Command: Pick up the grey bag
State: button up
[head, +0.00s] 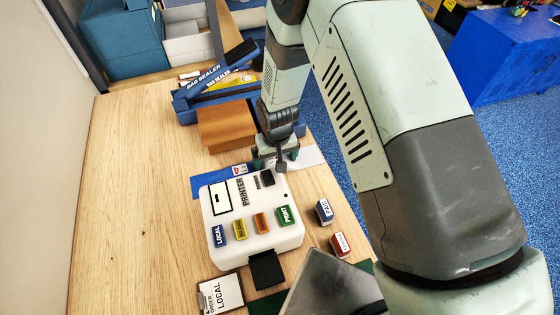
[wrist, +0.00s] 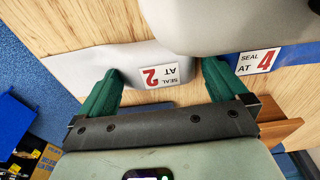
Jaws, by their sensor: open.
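The grey bag (wrist: 85,62) lies flat on the wooden table in the wrist view, with a white label reading "SEAL AT 2" (wrist: 160,76). In the head view a pale strip of the bag (head: 311,156) shows to the right of my gripper (head: 280,163), which hides part of it. In the wrist view my gripper (wrist: 162,68) is open, with its two green fingers apart and the bag's label between them. The left finger overlaps the bag in the picture; I cannot tell whether it touches.
The white printer (head: 282,238) stands just in front of my gripper. A blue bag (head: 205,186) labelled "SEAL AT 4" lies to its left. A brown block (head: 226,126) and the bag sealer (head: 188,110) are behind. The table's left side (head: 130,200) is clear.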

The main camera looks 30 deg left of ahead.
jog(key=shift+f, duration=0.2)
jog(key=c, duration=1)
jog(key=shift+r, duration=0.1)
notch_tip(320, 180, up, 9)
jog(key=a+n, duration=0.4)
jog(key=n, duration=0.2)
jog(key=a+r+n+g, duration=0.1)
jog(key=a+n, duration=0.3)
jog(key=n, duration=0.2)
jog(key=w+a+n+g, duration=0.1)
jog(key=a+n, duration=0.3)
jog(key=n, duration=0.2)
jog(key=shift+r, duration=0.25)
jog(key=shift+w+a+f, duration=0.25)
jog(key=shift+f, duration=0.25)
jog(key=shift+w+a+f, duration=0.25)
jog(key=shift+w+f, duration=0.05)
jog(key=shift+f, duration=0.25)
jog(key=shift+w+a+f, duration=0.25)
jog(key=shift+f, duration=0.25)
jog(key=shift+w+a+f, duration=0.2)
jog(key=shift+w+a, duration=0.65)
jog(key=shift+w+a+f, duration=0.2)
jog(key=shift+w+a, duration=0.6)
jog(key=shift+a, duration=0.05)
